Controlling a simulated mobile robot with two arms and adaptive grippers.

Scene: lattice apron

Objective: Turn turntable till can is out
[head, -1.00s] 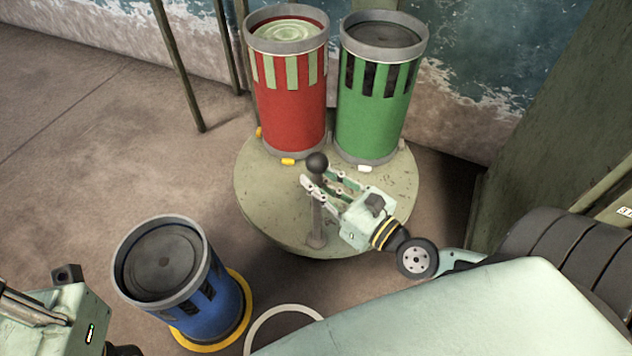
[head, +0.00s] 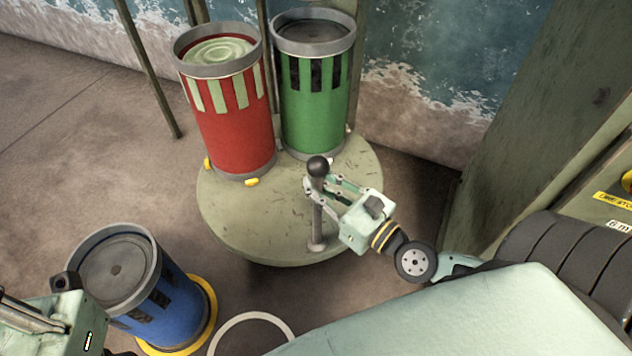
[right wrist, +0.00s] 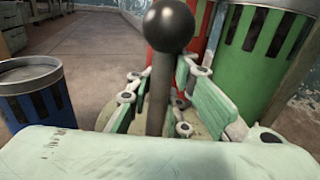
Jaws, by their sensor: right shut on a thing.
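The round grey-green turntable (head: 235,235) carries a red can (head: 235,130) with a pale green top and a green can (head: 318,125) with a dark top. The red can stands at its left back, the green can at its back. An upright handle with a black ball knob (head: 318,167) rises from its front right edge. My right gripper (head: 325,190) is shut on the handle's post (right wrist: 160,95), below the knob. My left gripper (head: 50,318) shows only partly at the lower left; its fingers cannot be made out.
A blue can (head: 165,307) stands on the floor at front left, in a yellow ring (head: 207,325). A pale empty ring (head: 236,325) lies right of it. Thin posts (head: 150,70) and a wall stand behind the turntable. A green panel (head: 530,110) stands at right.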

